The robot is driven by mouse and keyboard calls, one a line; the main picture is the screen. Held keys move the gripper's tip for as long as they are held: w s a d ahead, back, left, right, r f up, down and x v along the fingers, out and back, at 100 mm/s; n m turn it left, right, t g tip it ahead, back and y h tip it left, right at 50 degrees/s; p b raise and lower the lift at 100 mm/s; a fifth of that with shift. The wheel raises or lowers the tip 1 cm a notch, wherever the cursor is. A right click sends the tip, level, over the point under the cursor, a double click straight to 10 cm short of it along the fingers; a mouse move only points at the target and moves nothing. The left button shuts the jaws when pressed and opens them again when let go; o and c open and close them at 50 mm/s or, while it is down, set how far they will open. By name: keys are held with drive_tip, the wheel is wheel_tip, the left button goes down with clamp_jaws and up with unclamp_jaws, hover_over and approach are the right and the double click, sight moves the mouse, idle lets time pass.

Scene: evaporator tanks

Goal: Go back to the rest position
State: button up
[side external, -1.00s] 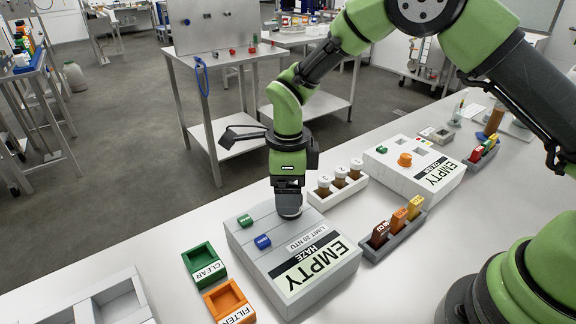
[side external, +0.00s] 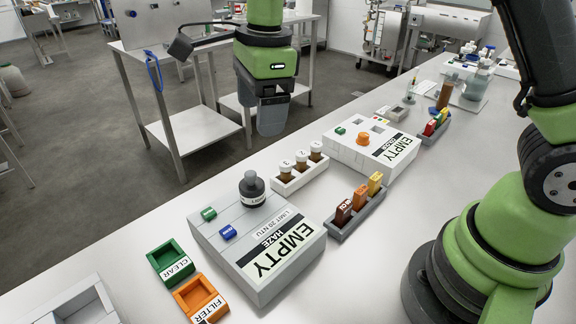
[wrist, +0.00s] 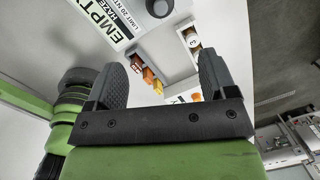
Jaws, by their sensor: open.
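My gripper (side external: 272,118) hangs in the air above and behind the bench, fingers pointing down, clear of everything in the side view. In the wrist view its two dark fingers (wrist: 160,85) stand apart with nothing between them. A black cap-like knob or bottle top (side external: 252,188) stands upright on the grey haze meter (side external: 258,243), whose label reads EMPTY HAZE. It also shows at the top of the wrist view (wrist: 160,8). The gripper is apart from it.
A white rack of small vials (side external: 299,169), a dark holder with coloured pieces (side external: 357,212) and a white colour meter (side external: 371,147) stand beyond. Green CLEAR (side external: 170,263) and orange FILTER (side external: 200,299) trays sit in front. Open air surrounds the gripper.

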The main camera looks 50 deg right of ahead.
drive_tip(key=s+d+r+n+t, duration=0.3)
drive_tip(key=s+r+n, duration=0.1)
drive_tip(key=s+n, duration=0.5)
drive_tip(key=s+d+r+n+t+y, duration=0.1)
drive_tip(key=s+d+r+n+t, duration=0.2)
drive_tip(key=s+n, duration=0.6)
drive_tip(key=v, duration=0.2)
drive_tip(key=shift+s+r, duration=0.3)
idle(0.5)
